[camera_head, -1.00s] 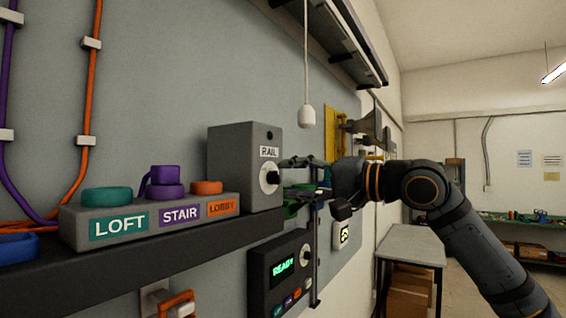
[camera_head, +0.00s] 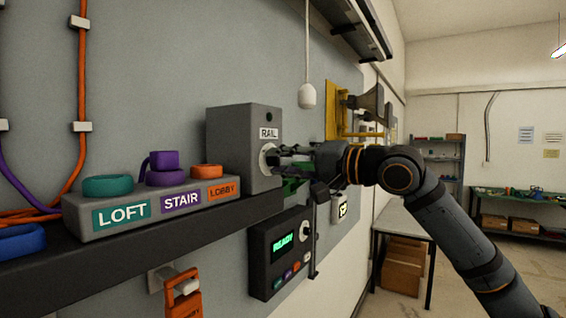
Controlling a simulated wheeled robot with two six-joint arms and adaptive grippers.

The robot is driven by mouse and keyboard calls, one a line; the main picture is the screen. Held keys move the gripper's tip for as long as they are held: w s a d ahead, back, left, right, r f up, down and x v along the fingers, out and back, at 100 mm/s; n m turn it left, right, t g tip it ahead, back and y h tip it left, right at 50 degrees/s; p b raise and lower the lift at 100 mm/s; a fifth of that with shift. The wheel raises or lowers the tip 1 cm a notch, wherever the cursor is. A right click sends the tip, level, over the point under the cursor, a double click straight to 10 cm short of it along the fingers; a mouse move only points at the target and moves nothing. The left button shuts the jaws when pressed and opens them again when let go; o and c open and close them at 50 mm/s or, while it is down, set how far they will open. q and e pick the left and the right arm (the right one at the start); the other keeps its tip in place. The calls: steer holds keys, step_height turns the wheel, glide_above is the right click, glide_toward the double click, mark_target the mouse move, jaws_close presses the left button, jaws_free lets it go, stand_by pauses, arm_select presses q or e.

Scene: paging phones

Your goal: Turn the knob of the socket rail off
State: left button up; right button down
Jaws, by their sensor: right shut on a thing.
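The socket rail's knob (camera_head: 266,160) is a pale round dial on the front of a grey box (camera_head: 229,150) labelled RAIL, which stands on a dark shelf. My right gripper (camera_head: 275,160) is at the knob, its dark fingers shut on it and hiding its right part. The knob's pointer and setting cannot be read. My left gripper is not in view.
A grey block (camera_head: 170,211) with LOFT, STAIR and LOBBY labels and coloured rings stands left of the box on the shelf (camera_head: 130,264). A READY panel (camera_head: 277,253) is below. A white pull cord handle (camera_head: 307,96) hangs above my right arm.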

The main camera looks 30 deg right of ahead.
mark_target(270, 114)
steer(key=n, duration=0.4)
steer(key=shift+d+f+n, duration=0.1)
steer(key=shift+n, duration=0.2)
steer(key=c, duration=1)
jaws_free()
steer(key=shift+c, duration=0.2)
step_height(270, 114, up, 9)
steer(key=shift+r, duration=0.5)
